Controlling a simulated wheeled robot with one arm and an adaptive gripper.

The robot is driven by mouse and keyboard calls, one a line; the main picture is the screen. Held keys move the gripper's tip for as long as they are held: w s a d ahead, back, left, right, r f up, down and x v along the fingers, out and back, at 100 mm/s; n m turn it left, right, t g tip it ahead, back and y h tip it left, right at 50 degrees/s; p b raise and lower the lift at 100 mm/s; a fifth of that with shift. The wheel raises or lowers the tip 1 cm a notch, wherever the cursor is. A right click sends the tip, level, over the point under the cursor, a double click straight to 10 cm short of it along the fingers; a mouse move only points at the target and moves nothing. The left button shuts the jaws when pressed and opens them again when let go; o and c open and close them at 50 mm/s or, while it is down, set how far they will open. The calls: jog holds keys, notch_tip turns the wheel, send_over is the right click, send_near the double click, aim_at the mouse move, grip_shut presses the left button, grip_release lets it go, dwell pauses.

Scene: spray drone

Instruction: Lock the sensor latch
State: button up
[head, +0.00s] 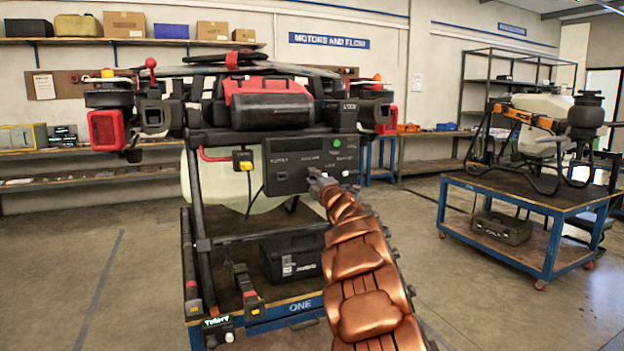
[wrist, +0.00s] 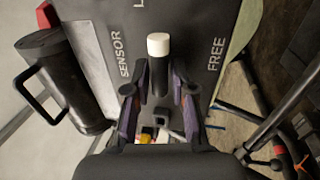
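The sensor latch (wrist: 158,72) is a dark lever with a white tip on a dark panel, seen in the wrist view. The word SENSOR is printed to its left, FREE to its right, and a cut-off label starting with L at the top edge. My gripper (wrist: 160,88) is open, with one finger on each side of the lever and gaps visible on both sides. In the head view my gripper (head: 320,182) is at the lower edge of the black control panel (head: 288,160) on the drone; it hides the latch there.
The drone stands on a blue-framed cart (head: 268,318) marked ONE. A green button (head: 336,143) is on the panel's upper right. A yellow-tagged connector (head: 243,160) hangs left of the panel. A second cart (head: 520,200) with another drone stands right, with open floor between.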

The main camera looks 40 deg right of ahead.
jog(key=shift+o, duration=0.7)
jog(key=shift+s+d+f, duration=0.1)
jog(key=shift+s+d, duration=0.05)
jog(key=shift+d, duration=0.15)
jog(key=shift+o, duration=0.4)
jog(key=shift+a, duration=0.3)
jog(key=v, duration=1.1)
jog(key=shift+s+a, duration=0.2)
jog(key=shift+s, duration=0.1)
jog(key=shift+f, duration=0.1)
